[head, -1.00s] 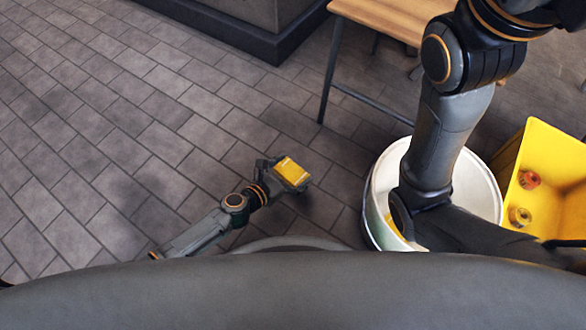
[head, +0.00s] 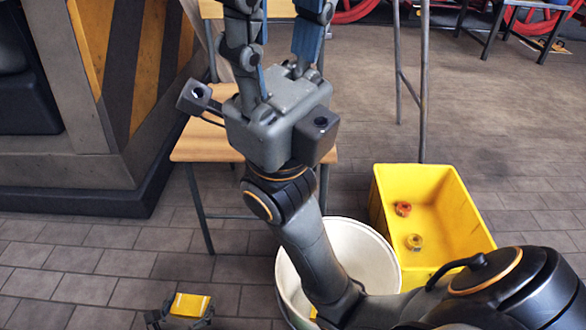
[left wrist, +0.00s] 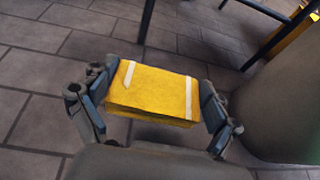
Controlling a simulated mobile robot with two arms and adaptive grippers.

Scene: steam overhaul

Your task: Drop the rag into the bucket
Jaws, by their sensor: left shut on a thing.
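The yellow rag (head: 191,304) with pale stripes is a folded pad at the bottom left of the head view. My left gripper (head: 186,309) is shut on it; the left wrist view shows the rag (left wrist: 152,92) between its two fingers. The round cream bucket (head: 362,250) stands to the right of the rag, clearly apart from it. Its front is hidden by my right arm, and a bit of yellow shows inside. Its outer wall seems to fill the right of the left wrist view. My right gripper (head: 275,30) is raised with its fingers apart and nothing visible between them.
A yellow crate (head: 455,205) with two small round items stands right behind the bucket. A wooden-topped table (head: 190,145) with thin metal legs stands behind the bucket. A dark-based striped block (head: 90,195) is at left. Tiled floor lies free between.

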